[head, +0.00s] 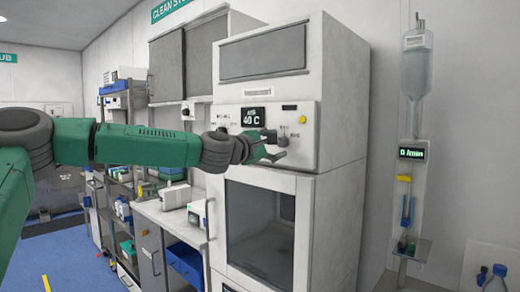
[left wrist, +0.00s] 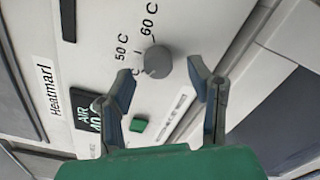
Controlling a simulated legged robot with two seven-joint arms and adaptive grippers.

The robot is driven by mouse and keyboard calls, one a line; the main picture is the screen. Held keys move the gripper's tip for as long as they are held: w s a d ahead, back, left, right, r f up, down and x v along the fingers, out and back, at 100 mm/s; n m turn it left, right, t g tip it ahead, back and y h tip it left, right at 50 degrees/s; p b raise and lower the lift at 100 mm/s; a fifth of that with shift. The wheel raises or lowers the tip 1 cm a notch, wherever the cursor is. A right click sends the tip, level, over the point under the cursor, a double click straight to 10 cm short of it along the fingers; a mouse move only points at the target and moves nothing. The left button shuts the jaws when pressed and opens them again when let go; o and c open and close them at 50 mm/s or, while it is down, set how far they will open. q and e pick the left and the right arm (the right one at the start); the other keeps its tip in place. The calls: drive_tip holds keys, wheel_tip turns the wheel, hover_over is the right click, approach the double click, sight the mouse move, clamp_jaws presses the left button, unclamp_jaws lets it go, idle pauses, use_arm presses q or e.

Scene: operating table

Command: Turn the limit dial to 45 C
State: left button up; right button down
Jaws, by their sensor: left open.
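The limit dial (left wrist: 158,62) is a round grey knob on the pale panel in the left wrist view. Marks reading 50 C and 60 C stand around it; another mark is partly hidden by a finger. Its exact setting is hard to read. My left gripper (left wrist: 160,76) is open, its fingers on either side of the dial with gaps showing. In the head view my left gripper (head: 278,147) is at the warming cabinet's control panel (head: 226,112) and covers part of it. The display (head: 253,117) reads 40 C. My right gripper is not in view.
The cabinet has a glass door (head: 260,235) below the panel. A yellow button (head: 289,107) sits at the panel's upper right. A green button (left wrist: 138,125) is close to the left finger in the wrist view. A drip stand (head: 411,150) stands apart at right.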

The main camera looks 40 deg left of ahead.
use_arm(q)
drive_tip(key=s+a, duration=0.1)
drive_tip(key=s, duration=0.9)
drive_tip(key=shift+f, duration=0.15)
drive_tip(key=shift+w, duration=0.1)
drive_tip(key=shift+a, duration=0.15)
drive_tip(key=d+f+m+g+b, duration=0.1)
drive_tip(key=d+f+m+g, duration=0.3)
drive_tip(key=f, duration=0.7)
drive_tip(key=d+f+m+g+b, duration=0.1)
drive_tip(key=d+f+m, duration=0.3)
drive_tip(key=f, duration=0.8)
drive_tip(key=s+d+f+m+g, duration=0.2)
drive_tip(key=s+d+f, duration=0.15)
drive_tip(key=f, duration=0.55)
drive_tip(key=s+d+f+m+g, duration=0.2)
drive_tip(key=s+f, duration=0.2)
drive_tip(key=f, duration=0.4)
drive_tip(key=s+d+f+m+g+b, duration=0.1)
drive_tip(key=s+f+m+g, duration=0.3)
drive_tip(key=s+f, duration=0.7)
drive_tip(key=s+d+f+m+g+y+b, duration=0.1)
drive_tip(key=s+f+m+g, duration=0.3)
drive_tip(key=s, duration=1.4)
wheel_tip(320, 180, down, 8)
drive_tip(key=d+m, duration=0.1)
drive_tip(key=m, duration=0.2)
drive_tip(key=shift+s+m+b, duration=0.4)
